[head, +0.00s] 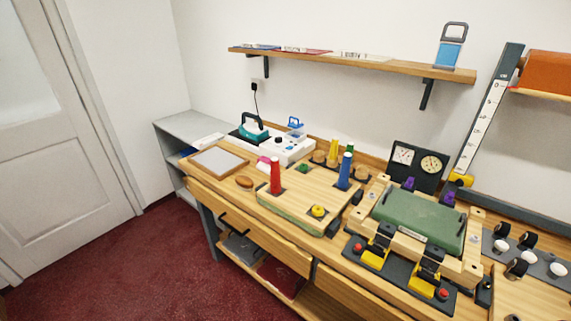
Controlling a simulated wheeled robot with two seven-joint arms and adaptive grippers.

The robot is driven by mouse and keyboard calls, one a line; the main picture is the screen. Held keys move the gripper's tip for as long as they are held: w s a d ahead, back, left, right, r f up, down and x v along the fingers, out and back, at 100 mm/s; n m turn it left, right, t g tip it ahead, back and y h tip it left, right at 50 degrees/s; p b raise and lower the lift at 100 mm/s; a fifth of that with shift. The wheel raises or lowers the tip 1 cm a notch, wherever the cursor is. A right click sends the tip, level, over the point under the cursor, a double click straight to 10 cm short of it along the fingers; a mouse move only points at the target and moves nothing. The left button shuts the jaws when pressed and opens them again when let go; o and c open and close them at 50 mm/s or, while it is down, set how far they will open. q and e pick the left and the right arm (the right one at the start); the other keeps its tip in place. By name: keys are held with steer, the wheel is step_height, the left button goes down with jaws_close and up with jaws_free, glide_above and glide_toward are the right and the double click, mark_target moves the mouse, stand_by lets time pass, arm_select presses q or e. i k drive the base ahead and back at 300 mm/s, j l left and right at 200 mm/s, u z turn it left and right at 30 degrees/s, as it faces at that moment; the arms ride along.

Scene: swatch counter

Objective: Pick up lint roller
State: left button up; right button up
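I cannot pick out a lint roller with certainty in the head view. Several small black-and-white roller-like pieces (516,266) stand on a grey strip at the right edge of the counter, but they are too small to name surely. A blue block with a grey loop handle (450,52) stands on the right end of the wall shelf. Neither of my grippers shows in the head view.
A wall shelf (350,62) hangs above. Red floor (100,260) is clear at left.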

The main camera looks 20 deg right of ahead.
mark_target(264, 168)
steer(key=i+j+z, duration=0.2)
steer(key=z, duration=0.2)
steer(key=i+j+z, duration=0.25)
steer(key=z, duration=0.15)
steer(key=i+j+z, duration=0.2)
steer(key=j+z, duration=0.15)
steer(key=i+j+z, duration=0.1)
steer(key=j+z, duration=0.3)
steer(key=l, duration=0.05)
